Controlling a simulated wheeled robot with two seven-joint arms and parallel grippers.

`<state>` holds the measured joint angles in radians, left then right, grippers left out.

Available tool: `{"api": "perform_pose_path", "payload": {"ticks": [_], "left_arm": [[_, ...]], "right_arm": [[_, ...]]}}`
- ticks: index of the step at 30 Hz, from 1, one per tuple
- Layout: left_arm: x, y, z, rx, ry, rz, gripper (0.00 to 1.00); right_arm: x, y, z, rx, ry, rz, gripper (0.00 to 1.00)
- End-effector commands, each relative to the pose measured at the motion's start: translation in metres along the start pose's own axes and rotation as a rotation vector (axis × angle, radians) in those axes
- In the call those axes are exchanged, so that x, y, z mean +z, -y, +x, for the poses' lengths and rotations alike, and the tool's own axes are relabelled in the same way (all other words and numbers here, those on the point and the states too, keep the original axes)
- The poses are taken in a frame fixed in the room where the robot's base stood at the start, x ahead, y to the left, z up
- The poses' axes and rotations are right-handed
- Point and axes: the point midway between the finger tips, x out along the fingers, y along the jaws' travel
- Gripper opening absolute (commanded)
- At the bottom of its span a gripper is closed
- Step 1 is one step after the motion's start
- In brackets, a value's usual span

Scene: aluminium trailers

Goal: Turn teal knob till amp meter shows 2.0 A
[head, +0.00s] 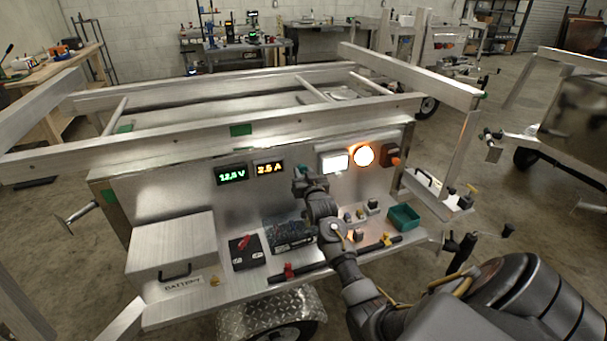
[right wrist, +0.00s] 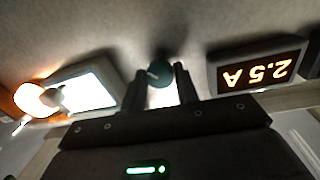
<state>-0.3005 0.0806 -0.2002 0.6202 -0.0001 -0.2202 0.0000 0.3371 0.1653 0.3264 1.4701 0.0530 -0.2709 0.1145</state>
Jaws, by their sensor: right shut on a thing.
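The amp meter (head: 269,168) on the upright aluminium panel reads 2.5 A in amber digits. It shows upside down in the right wrist view (right wrist: 257,74), also at 2.5 A. My right gripper (head: 303,181) reaches up to the panel, right of and a little below the meter. In the right wrist view the dark teal knob (right wrist: 160,71) sits between the two fingertips of my right gripper (right wrist: 160,84), which is shut on it. A pale mark shows on the knob's edge. My left gripper is in neither view.
A green-lit voltmeter (head: 232,175) is left of the amp meter. A lit white panel (head: 334,161) and a glowing orange lamp (head: 364,156) are to the right.

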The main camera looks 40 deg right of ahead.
Motion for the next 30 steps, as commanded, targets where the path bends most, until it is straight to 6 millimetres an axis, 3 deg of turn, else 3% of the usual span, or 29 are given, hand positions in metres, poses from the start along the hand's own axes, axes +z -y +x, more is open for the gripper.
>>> {"api": "perform_pose_path", "payload": {"ticks": [11,30], "left_arm": [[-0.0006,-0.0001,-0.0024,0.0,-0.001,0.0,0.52],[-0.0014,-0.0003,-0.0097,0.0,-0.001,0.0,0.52]], "right_arm": [[0.0008,-0.0014,0.0011,-0.003,-0.006,-0.127,0.08],[0.0009,-0.0027,0.0011,-0.006,-0.047,-0.628,0.08]]}}
